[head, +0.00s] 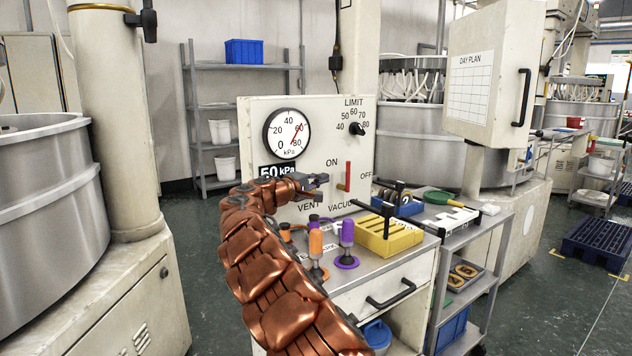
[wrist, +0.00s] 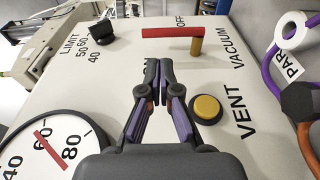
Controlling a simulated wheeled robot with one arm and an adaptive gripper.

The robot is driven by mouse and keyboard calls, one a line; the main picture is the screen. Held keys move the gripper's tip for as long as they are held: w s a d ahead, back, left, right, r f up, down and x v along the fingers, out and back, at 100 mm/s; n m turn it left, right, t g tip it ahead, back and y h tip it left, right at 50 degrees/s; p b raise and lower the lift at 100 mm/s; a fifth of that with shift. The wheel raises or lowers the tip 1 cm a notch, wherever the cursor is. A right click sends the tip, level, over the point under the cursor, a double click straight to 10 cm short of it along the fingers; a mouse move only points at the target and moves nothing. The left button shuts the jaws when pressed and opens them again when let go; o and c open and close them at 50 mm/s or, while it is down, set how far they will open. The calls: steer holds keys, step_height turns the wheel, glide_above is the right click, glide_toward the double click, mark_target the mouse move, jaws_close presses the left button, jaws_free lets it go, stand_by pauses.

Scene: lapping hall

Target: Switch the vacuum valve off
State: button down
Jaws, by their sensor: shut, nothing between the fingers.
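The vacuum valve on the white panel (head: 322,118) has a red lever (head: 347,176) on a brass stem (wrist: 196,46). The lever points straight up the panel, between the ON mark on its left and the OFF mark (head: 366,175) on its right. In the wrist view the red lever (wrist: 172,32) lies across the top, with OFF beyond it. My gripper (head: 323,178) is shut and empty in front of the panel, left of the lever and apart from it. In the wrist view my fingertips (wrist: 160,68) hide most of the ON mark.
A yellow VENT button (wrist: 207,108) sits close beside my fingers. A gauge (head: 286,133) and a LIMIT knob (head: 357,129) are higher on the panel. Orange (head: 316,243) and purple (head: 347,233) handled tools and a yellow block (head: 388,238) stand on the cart below.

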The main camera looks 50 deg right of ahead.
glide_toward(347, 170)
steer(key=d, duration=0.2)
steer(key=shift+s+d+f+p, duration=0.1)
steer(key=shift+d+p, duration=0.3)
steer(key=shift+d, duration=0.85)
steer(key=shift+s+d+f+p, duration=0.15)
steer(key=shift+d+p, duration=0.2)
steer(key=shift+d, duration=0.95)
steer(key=shift+r, duration=0.1)
steer(key=shift+d+r+p, duration=0.1)
steer(key=shift+r+p, duration=0.1)
steer(key=shift+p, duration=0.35)
